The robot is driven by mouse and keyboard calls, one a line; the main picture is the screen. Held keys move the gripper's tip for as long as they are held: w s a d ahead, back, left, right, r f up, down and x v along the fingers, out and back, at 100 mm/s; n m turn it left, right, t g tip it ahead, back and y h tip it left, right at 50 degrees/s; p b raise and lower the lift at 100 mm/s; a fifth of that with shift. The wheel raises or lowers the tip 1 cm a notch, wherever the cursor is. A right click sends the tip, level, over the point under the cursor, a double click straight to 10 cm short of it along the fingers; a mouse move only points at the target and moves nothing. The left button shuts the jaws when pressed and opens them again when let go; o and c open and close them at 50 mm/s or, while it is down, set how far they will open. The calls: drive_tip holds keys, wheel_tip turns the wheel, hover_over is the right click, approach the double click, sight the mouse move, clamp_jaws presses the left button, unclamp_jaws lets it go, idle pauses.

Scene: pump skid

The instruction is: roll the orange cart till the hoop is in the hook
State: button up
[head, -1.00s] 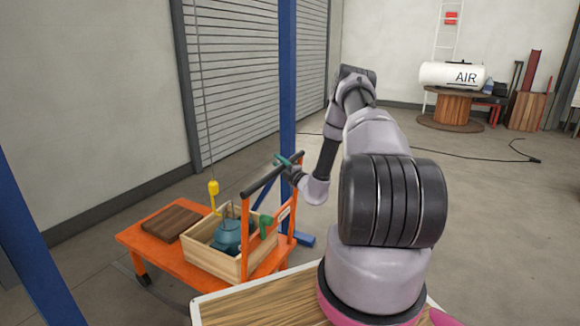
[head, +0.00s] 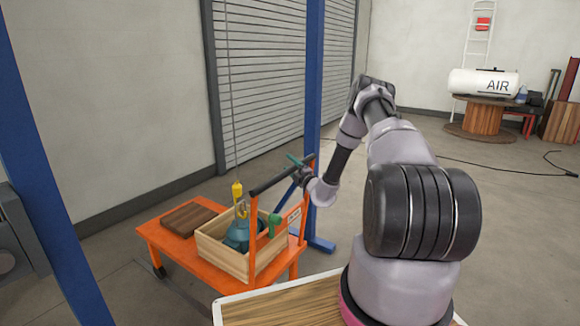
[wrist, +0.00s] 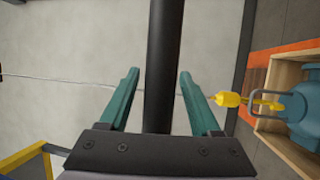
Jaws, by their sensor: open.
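The orange cart (head: 165,246) stands at the left, with a black handle bar (head: 283,175) on orange uprights. It carries a wooden crate (head: 222,258) holding a blue-green pump (head: 238,235). The pump's grey hoop (wrist: 272,98) shows in the wrist view. The yellow hook (head: 237,191) hangs on a cable over the crate; it overlaps the hoop in both views, and in the wrist view its tip (wrist: 268,104) lies across the hoop's opening. I cannot tell whether they touch. My gripper (head: 296,160) is open, its teal fingers (wrist: 160,88) on either side of the handle bar, with gaps.
A dark wooden block (head: 190,217) lies on the cart's left end. Blue posts (head: 315,75) stand behind the handle and at far left (head: 38,150). A shutter (head: 265,80) closes the back wall. The floor to the right is mostly clear, with a cable (head: 500,166).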

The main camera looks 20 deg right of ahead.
drive_tip(key=v, duration=1)
drive_tip(key=shift+s, duration=0.4)
drive_tip(key=shift+s+d+f, duration=0.1)
drive_tip(key=shift+d+f, duration=0.05)
drive_tip(key=shift+d, duration=0.05)
